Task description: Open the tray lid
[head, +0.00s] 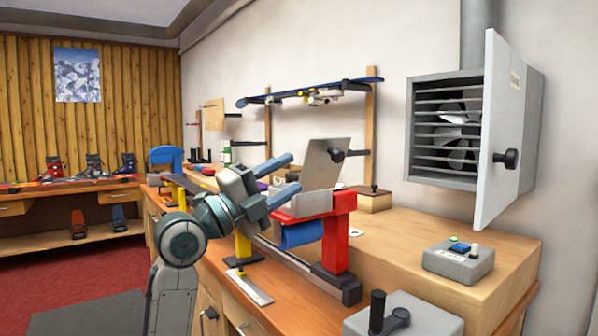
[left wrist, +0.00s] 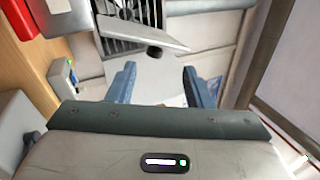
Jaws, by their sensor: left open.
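A grey lid (head: 322,165) with a black knob (head: 337,155) stands raised and tilted above a shallow grey tray (head: 308,204) on a red stand (head: 338,235). My left gripper (head: 294,173) is open, its two blue fingers pointing toward the lid's left edge. I cannot tell whether a fingertip touches the lid. In the left wrist view nothing sits between the fingers (left wrist: 160,85); a grey and a red part show at the top left, too cropped to name surely. My right gripper is not in view.
A vent box (head: 440,125) with an open door (head: 497,120) hangs on the right wall. A grey control box (head: 458,262) sits on the bench's raised top (head: 430,235). A small wooden box (head: 371,200) stands behind the red stand. A blue ski rests on the wall rack.

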